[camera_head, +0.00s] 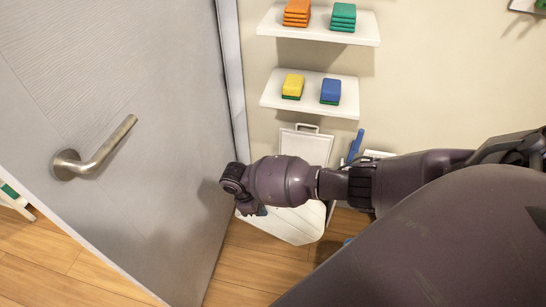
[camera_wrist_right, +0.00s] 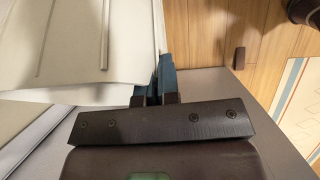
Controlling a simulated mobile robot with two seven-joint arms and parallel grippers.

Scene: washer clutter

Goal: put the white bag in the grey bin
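My right gripper (camera_head: 254,207) reaches in from the right, low beside the edge of a grey door, and its fingers are hard to make out there. In the right wrist view its blue fingers (camera_wrist_right: 162,78) are close together, with no clear gap. A large pale panel (camera_wrist_right: 75,45) lies right beside the fingertips; I cannot tell whether they touch it. Behind my arm is a whitish flat thing with a top handle (camera_head: 306,146), partly hidden. I cannot tell whether it is the white bag. I cannot make out a grey bin. My left gripper is out of view.
The grey door (camera_head: 150,180) with a metal handle (camera_head: 95,150) fills the left. A white surface (camera_head: 290,224) lies under my forearm. Two white shelves hold sponges (camera_head: 292,86) and folded cloths (camera_head: 297,12). Bare wooden floor (camera_head: 250,262) shows below.

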